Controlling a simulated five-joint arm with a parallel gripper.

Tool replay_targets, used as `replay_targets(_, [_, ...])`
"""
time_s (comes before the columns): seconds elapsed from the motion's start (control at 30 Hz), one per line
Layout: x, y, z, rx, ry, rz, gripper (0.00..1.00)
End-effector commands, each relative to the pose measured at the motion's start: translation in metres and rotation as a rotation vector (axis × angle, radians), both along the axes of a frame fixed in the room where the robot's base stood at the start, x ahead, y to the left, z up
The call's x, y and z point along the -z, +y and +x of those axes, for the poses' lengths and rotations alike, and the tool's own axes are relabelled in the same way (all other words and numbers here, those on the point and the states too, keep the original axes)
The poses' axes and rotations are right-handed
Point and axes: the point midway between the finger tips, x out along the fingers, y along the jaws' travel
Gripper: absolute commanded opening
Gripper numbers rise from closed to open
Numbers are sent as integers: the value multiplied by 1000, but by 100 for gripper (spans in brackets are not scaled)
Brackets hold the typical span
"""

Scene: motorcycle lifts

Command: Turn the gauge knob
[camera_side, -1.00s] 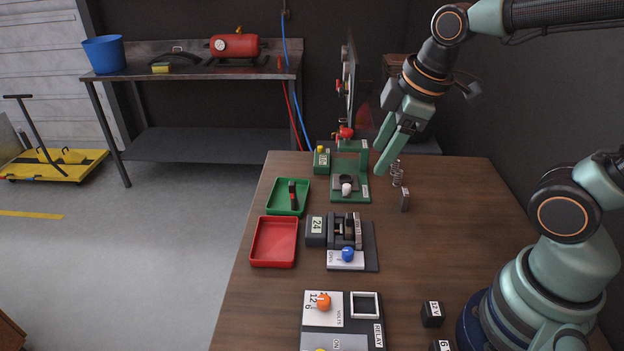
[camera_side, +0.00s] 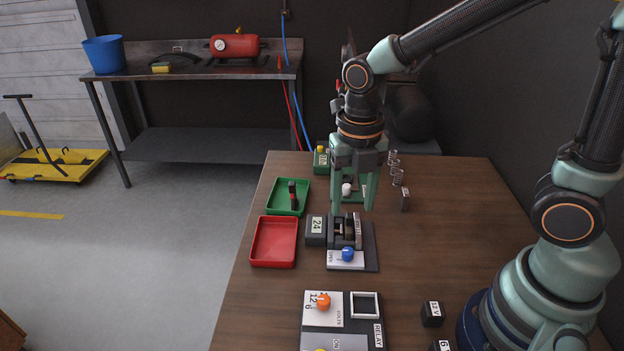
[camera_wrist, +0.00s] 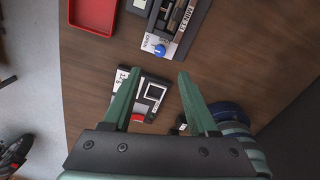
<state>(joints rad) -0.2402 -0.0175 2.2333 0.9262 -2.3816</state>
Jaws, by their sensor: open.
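A blue knob (camera_side: 347,254) sits on a white label at the front of a dark fixture (camera_side: 371,257) with a display reading 24 (camera_side: 316,225). The knob also shows in the wrist view (camera_wrist: 159,50), beyond my fingertips. An orange knob (camera_side: 323,301) sits on the VOLTS label of the relay board (camera_side: 345,327). I cannot read which knob is marked as the gauge's. My gripper (camera_side: 353,207) points down, open and empty, behind the blue knob's fixture and apart from the knob. In the wrist view its fingers (camera_wrist: 158,75) are spread, with the relay board between and below them.
A red tray (camera_side: 274,242) and a green tray (camera_side: 288,197) holding a dark and red item lie left. Springs (camera_side: 395,170) and small blocks (camera_side: 432,314) stand right. The table's right middle is clear.

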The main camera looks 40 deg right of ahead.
Motion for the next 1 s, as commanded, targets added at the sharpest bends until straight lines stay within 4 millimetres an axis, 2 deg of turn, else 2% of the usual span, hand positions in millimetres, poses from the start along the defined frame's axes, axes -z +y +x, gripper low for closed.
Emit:
replay_targets(0.4, [69, -1, -2, 3, 7, -2, 59])
replay_targets(0.6, [97, -1, -2, 3, 5, -1, 59])
replay_targets(0.8, [112, 0, -1, 4, 1, 0, 59])
replay_targets(1.0, [116, 0, 0, 4, 0, 0, 59])
